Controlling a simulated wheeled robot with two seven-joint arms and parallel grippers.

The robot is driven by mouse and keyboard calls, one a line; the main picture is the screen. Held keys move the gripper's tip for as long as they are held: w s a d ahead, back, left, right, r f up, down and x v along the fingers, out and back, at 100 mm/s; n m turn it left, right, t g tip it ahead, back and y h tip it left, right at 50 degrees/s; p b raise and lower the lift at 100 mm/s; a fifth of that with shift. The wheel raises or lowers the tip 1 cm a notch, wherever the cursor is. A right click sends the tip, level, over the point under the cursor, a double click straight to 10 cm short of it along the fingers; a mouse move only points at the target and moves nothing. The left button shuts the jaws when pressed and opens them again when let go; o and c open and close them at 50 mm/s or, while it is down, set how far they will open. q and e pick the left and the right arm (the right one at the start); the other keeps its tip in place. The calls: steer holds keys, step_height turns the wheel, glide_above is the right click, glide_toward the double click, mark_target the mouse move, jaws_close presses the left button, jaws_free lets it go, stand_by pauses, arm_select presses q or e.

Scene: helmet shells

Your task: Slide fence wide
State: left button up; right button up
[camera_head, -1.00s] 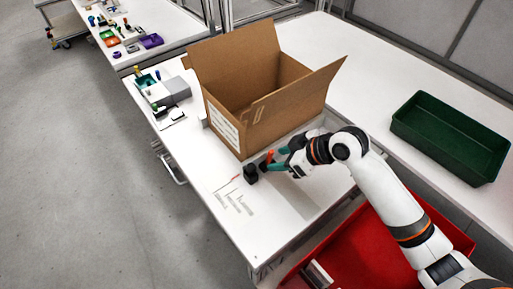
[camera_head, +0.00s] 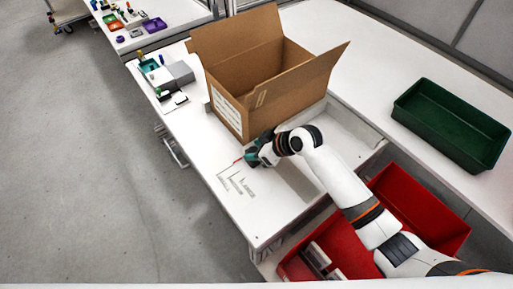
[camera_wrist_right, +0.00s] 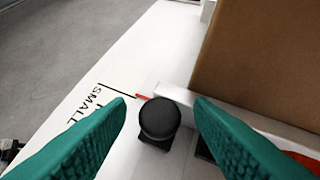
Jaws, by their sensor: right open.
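The black round knob (camera_wrist_right: 160,118) is in the middle of the right wrist view, on a dark base. It stands at the end of a white bar (camera_wrist_right: 178,92), apparently the fence, beside the cardboard box. My right gripper (camera_wrist_right: 160,103) is open, with one teal finger on either side of the knob and a visible gap to each. In the head view my right gripper (camera_head: 252,158) is low over the white table and hides the knob. A red pointer (camera_wrist_right: 142,96) lies next to a black line and the printed word SMALL. My left gripper is out of view.
The open cardboard box (camera_head: 235,110) stands right behind my right gripper. Printed scale marks (camera_head: 238,183) lie on clear tabletop in front. A red bin (camera_head: 415,205) is below right, a green tray (camera_head: 445,130) at far right, and small parts (camera_head: 165,75) at back left.

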steer(key=shift+c, duration=0.3)
jaws_close()
steer(key=shift+s+d+r+p, duration=0.1)
steer(key=shift+s+d+p, duration=0.15)
steer(key=shift+s+p, duration=0.1)
steer(key=s+d+p, duration=0.1)
steer(key=s+d, duration=0.1)
steer(key=s+d+p, duration=0.1)
steer(key=s+p, duration=0.1)
steer(key=s, duration=0.1)
steer(key=s+d+p, duration=0.1)
steer(key=s+d, duration=0.1)
steer(key=shift+s+d, duration=0.55)
steer(key=shift+s, duration=0.15)
steer(key=shift+o, duration=0.3)
jaws_free()
steer(key=shift+w, duration=0.1)
